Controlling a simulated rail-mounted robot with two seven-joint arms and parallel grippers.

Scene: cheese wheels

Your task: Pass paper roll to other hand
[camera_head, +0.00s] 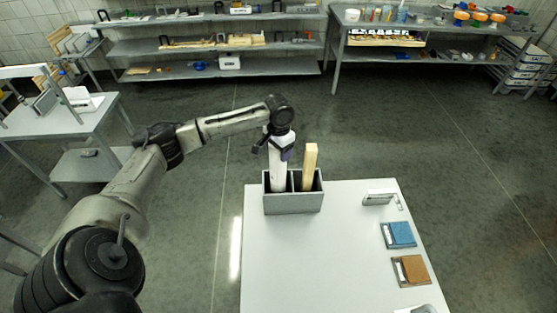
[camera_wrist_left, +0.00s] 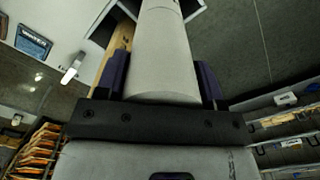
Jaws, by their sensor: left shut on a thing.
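The white paper roll (camera_head: 278,175) stands nearly upright in the left compartment of a grey two-part box (camera_head: 294,203) at the far edge of the white table. My left gripper (camera_head: 278,152) comes down from above and is shut on the roll's upper part. In the left wrist view, the paper roll (camera_wrist_left: 164,50) lies between the two dark purple fingers of my left gripper (camera_wrist_left: 163,78). The roll's lower end is hidden inside the box. My right gripper does not show.
A pale wooden bar (camera_head: 309,165) stands in the box's right compartment, close beside the roll. The white table (camera_head: 320,260) is bare in the middle. A small metal object (camera_head: 379,198), a blue block (camera_head: 399,234) and a brown block (camera_head: 411,270) lie along its right side.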

